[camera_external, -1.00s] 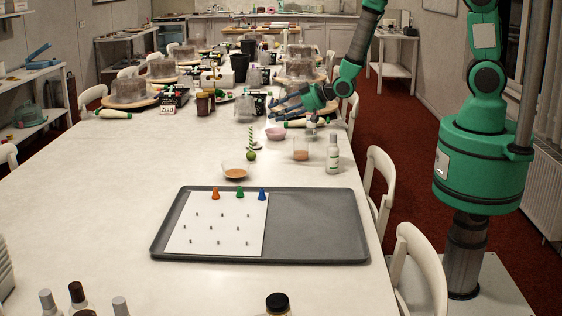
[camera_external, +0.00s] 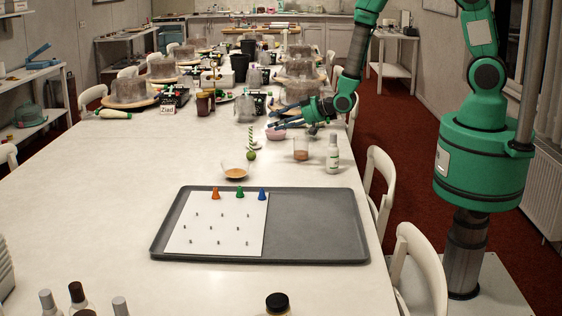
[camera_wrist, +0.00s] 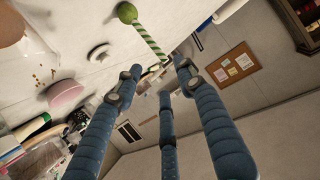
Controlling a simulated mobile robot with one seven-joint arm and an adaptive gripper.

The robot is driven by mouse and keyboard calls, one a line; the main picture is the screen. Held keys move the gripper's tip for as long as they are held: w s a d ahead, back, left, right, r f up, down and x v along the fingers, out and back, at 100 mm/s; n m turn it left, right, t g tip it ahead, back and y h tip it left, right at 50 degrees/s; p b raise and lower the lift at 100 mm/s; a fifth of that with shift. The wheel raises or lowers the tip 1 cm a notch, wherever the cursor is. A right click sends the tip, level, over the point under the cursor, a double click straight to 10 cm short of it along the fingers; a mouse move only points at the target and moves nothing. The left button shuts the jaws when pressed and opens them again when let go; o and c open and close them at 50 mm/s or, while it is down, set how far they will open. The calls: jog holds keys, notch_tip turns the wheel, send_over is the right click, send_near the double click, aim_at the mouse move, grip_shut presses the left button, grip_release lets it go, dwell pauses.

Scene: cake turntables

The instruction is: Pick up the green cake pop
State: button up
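The green cake pop (camera_external: 251,155) is a green ball with a green-and-white striped stick. It stands ball-down on the white table (camera_external: 120,180), stick pointing up, behind a small bowl. In the wrist view the cake pop (camera_wrist: 127,12) is at the top, its striped stick running down toward the space between my fingertips. My gripper (camera_external: 276,126) is just behind and right of the stick in the external view, low over the table. My gripper (camera_wrist: 158,70) has its three blue fingers spread apart and empty. The stick does not appear gripped.
A bowl with orange contents (camera_external: 235,172) and a grey tray (camera_external: 320,225) are nearer the camera.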

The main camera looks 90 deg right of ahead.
aim_at(251, 143)
jog(key=x, duration=0.7)
jog(key=shift+w+f+b, duration=0.1)
jog(key=shift+w+b, duration=0.05)
jog(key=shift+b, duration=0.15)
jog(key=shift+x, duration=2.45)
jog(key=shift+d+f, duration=0.15)
grip_shut()
